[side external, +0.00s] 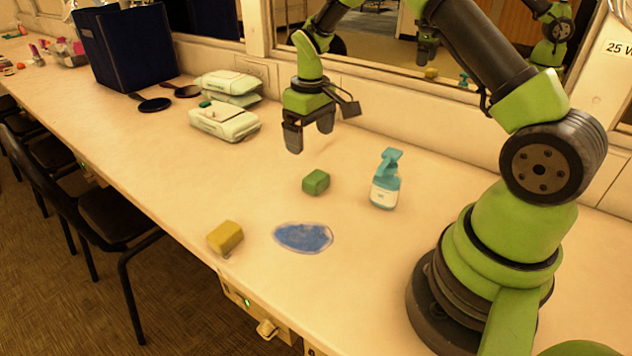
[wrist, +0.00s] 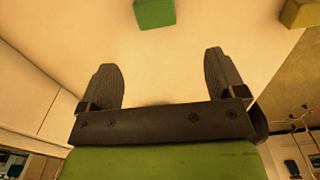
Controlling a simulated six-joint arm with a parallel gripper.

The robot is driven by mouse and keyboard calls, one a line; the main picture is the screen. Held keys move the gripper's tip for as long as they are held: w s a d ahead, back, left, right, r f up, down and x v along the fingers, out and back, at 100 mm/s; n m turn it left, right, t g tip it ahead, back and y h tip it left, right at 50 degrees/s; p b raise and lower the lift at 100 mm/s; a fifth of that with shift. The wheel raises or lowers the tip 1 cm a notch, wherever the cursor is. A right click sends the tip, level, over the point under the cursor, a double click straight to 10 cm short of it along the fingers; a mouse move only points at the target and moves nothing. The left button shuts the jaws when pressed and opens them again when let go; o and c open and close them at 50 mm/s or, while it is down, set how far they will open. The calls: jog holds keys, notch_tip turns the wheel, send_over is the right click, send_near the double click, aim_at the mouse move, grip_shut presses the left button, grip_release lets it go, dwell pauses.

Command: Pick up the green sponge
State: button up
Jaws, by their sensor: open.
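The green sponge (side external: 316,182) is a small block lying on the pale counter, near its middle. It also shows at the top edge of the wrist view (wrist: 154,13), partly cut off and beyond my fingertips. My gripper (side external: 309,138) is above the counter, up and slightly left of the sponge in the side view. Its two fingers are apart with nothing between them. In the wrist view the open fingers (wrist: 160,75) point toward the sponge without touching it.
A yellow sponge (side external: 225,238) lies by the counter's front edge, beside a blue spill patch (side external: 303,237). A teal spray bottle (side external: 385,180) stands right of the green sponge. Wipe packs (side external: 225,121) lie at the left, near a dark blue box (side external: 125,45). A mirror (side external: 400,45) lines the wall behind.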

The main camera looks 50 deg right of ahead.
aim_at(311, 174)
jog(key=f, duration=1)
jog(key=shift+d+f, duration=0.2)
jog(key=shift+f, duration=0.2)
jog(key=c, duration=1)
